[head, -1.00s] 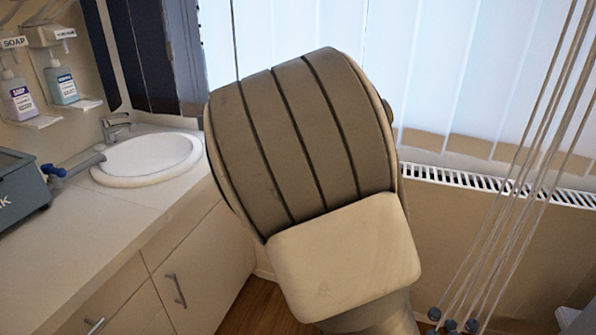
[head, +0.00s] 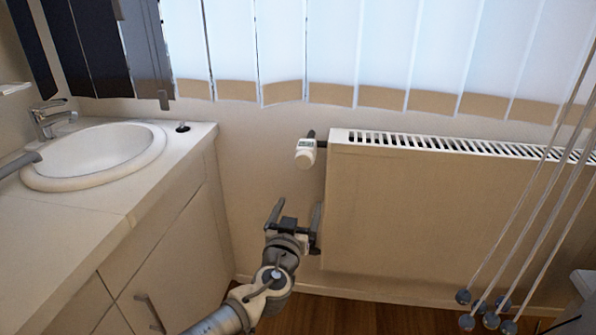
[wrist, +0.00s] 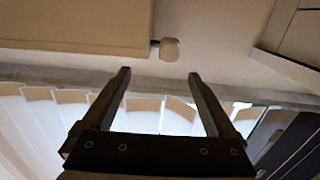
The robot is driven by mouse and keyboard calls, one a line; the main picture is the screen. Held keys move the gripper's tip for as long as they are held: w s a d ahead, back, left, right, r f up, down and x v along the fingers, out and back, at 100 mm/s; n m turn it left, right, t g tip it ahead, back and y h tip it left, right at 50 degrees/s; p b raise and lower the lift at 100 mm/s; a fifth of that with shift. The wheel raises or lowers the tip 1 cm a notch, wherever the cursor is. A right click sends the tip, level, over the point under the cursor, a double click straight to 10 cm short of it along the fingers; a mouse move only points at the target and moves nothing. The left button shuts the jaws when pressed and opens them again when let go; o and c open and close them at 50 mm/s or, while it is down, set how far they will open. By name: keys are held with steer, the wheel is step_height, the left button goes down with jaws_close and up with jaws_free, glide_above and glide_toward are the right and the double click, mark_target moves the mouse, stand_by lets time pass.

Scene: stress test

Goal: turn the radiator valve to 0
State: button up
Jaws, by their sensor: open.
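The radiator valve (head: 306,152) is a white knob with a small marked face, on a dark stem at the upper left end of the radiator (head: 420,215). I cannot read its setting. In the wrist view the valve (wrist: 170,49) shows as a pale knob beyond the fingertips, roughly between their lines. My gripper (head: 296,212) is open and empty. It is below the valve in the head view, apart from it, close to the radiator's left edge. In the wrist view both fingers of my gripper (wrist: 157,75) are spread wide.
A counter (head: 110,215) with a sink (head: 95,155) stands at the left. Vertical blinds (head: 330,50) hang above the radiator. Several cords with weights (head: 485,308) hang at the right. Bare wall surrounds the valve on its left.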

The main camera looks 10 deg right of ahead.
mark_target(303, 164)
steer(key=shift+n+t+y, duration=0.3)
steer(key=shift+t, duration=0.2)
steer(key=b+x, duration=0.1)
steer(key=x, duration=0.4)
steer(key=a+b+x, duration=0.1)
steer(key=x, duration=0.5)
steer(key=b+x, duration=0.2)
steer(key=x, duration=0.4)
steer(key=shift+w+a+r, duration=0.3)
steer(key=shift+w+r, duration=0.05)
steer(key=shift+w, duration=0.05)
steer(key=c, duration=1.4)
steer(key=shift+o, duration=0.2)
